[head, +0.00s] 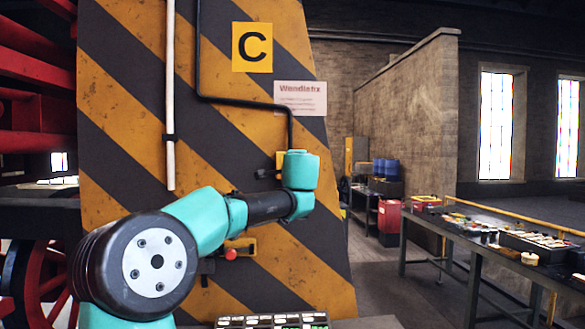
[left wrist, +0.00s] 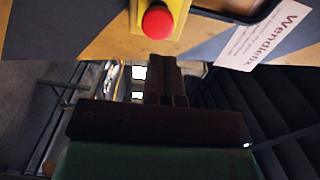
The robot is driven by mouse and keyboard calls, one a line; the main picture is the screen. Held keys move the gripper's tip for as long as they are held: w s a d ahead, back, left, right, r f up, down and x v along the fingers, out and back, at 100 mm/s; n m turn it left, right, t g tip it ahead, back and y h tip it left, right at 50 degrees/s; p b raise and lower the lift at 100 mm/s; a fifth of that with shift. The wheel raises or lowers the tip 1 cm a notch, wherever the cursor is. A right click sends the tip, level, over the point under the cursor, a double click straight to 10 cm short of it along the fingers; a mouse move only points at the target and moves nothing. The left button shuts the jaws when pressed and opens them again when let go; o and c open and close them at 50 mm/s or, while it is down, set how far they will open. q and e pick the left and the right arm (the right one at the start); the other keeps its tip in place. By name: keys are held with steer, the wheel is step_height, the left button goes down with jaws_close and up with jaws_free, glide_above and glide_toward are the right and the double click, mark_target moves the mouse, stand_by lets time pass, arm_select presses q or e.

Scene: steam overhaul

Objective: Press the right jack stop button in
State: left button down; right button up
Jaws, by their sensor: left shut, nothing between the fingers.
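A red round button (left wrist: 157,22) on a yellow box is at the top of the left wrist view. In the head view a small part of a yellow box (head: 279,160) shows at the end of the black pipe, mostly hidden behind my teal left wrist; its button is hidden there. My left gripper (left wrist: 167,70) is shut and empty, with its dark fingers just below the button in the left wrist view. I see no contact between them. I cannot tell how far in the button sits. My right gripper is not in view.
The boxes are on a black-and-yellow striped column (head: 120,110) with a C sign (head: 252,47) and a Wendlefix notice (head: 300,98). A second red knob (head: 231,254) shows lower, below my left forearm. A cluttered workbench (head: 470,243) stands to the right.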

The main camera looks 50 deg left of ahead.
arm_select(q)
steer(key=x, duration=0.7)
steer(key=shift+w+a, duration=0.2)
steer(key=shift+w+a+r, duration=0.1)
steer(key=shift+w+a, duration=0.1)
steer(key=shift+a, duration=0.2)
steer(key=shift+w+a+r, duration=0.15)
steer(key=shift+w+a, duration=0.05)
steer(key=shift+a, duration=0.2)
steer(key=shift+d, duration=0.1)
steer(key=v, duration=1.4)
steer(key=shift+f, duration=0.25)
